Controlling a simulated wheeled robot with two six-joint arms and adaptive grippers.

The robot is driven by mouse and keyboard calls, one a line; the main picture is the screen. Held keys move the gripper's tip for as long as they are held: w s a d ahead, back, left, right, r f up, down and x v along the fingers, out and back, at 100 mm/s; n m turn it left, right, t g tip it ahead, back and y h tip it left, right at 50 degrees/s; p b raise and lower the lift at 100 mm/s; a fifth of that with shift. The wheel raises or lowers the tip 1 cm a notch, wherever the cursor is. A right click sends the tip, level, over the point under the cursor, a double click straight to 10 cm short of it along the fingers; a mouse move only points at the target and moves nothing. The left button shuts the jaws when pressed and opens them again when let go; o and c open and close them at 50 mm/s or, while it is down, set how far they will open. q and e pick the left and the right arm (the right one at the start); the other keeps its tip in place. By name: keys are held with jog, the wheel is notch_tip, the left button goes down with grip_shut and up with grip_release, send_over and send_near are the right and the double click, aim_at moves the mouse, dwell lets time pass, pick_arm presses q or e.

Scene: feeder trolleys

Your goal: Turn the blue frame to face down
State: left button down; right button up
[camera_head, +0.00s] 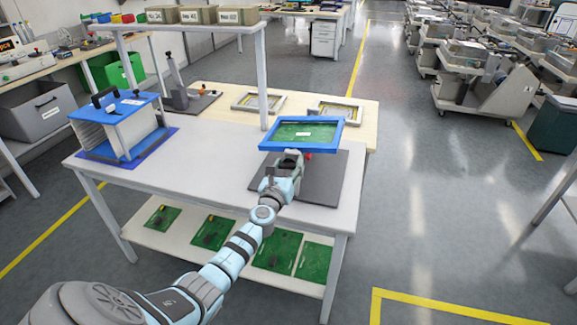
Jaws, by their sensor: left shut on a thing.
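The blue frame (267,147) holds a green circuit board (305,132) with a small white label. It is held above the right part of the white workbench, tilted, with the board side showing to the head camera. My left gripper (288,158) is at the frame's near edge, shut on it; its fingertips are partly hidden by the frame. Below the frame lies a dark grey mat (325,188) on the bench. My right gripper is not in view.
A blue-topped rack (115,107) stands on a blue mat at the bench's left. Two pale frames (258,102) lie on the wooden table behind. A post and shelf rise at the bench's back. Green boards (277,250) lie on the lower shelf. The bench middle is clear.

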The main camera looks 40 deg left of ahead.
pick_arm(q)
jog(key=shift+m, duration=1)
jog(key=c, duration=0.7)
grip_release()
jog(key=v, duration=1.2)
